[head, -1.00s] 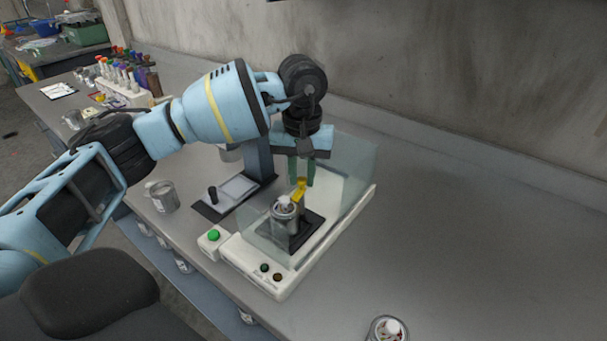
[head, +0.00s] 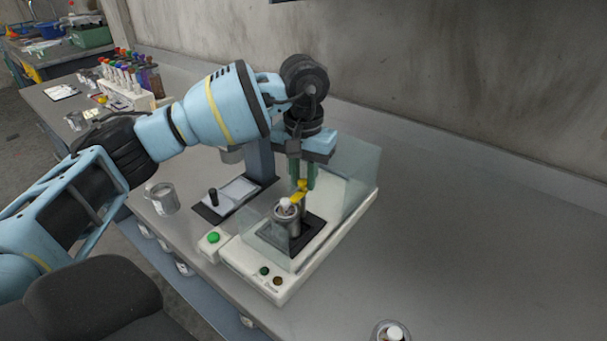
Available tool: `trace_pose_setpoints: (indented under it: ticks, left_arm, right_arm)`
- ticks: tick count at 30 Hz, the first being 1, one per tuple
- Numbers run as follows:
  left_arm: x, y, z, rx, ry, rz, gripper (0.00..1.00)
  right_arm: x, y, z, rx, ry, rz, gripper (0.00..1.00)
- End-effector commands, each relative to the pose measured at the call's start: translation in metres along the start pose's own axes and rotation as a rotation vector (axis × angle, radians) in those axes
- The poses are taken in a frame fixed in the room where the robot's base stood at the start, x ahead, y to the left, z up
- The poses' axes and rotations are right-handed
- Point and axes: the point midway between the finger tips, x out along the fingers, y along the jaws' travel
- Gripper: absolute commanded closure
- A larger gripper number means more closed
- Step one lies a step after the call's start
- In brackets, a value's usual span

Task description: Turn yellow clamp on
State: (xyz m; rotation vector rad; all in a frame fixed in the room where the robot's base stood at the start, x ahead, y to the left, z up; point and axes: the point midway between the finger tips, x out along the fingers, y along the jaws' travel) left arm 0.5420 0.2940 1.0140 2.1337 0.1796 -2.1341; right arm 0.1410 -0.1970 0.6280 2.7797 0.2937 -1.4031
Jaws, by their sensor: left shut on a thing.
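The yellow clamp (head: 299,195) is on the white machine (head: 330,235), beside the top of a small metal can (head: 285,211). My left gripper (head: 303,185) reaches down from above, with its green fingers at the clamp's upper end. It is shut on the clamp. The can stands on a dark plate (head: 313,226) behind a clear guard (head: 352,175). The fingers partly hide the clamp's upper end. My right gripper is out of view.
A green button box (head: 213,239) sits at the machine's left corner. A metal mug (head: 162,198) and a grey stand (head: 262,160) are to the left. Another can (head: 390,331) is at the bottom edge. The table on the right is clear.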

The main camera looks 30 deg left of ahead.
Motion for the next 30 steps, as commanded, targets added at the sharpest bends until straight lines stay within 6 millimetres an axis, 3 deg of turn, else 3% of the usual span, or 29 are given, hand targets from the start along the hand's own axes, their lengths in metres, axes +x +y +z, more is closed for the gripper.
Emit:
trace_pose_setpoints:
  ticks: [3, 13, 24, 30]
  left_arm:
    - [-0.001, 0.0, 0.0, 0.001, 0.0, 0.0, 0.7]
    - [-0.005, 0.0, 0.0, -0.001, 0.001, 0.001, 0.7]
    - [-0.059, 0.001, 0.0, 0.0, 0.003, 0.001, 0.7]
    - [-0.077, 0.0, 0.0, 0.0, 0.001, 0.002, 0.7]
  right_arm:
    - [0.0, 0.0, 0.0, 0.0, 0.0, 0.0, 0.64]
    - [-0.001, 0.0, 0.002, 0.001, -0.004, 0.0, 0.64]
    - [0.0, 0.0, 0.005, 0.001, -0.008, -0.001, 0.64]
    - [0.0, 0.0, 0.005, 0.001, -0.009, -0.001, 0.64]
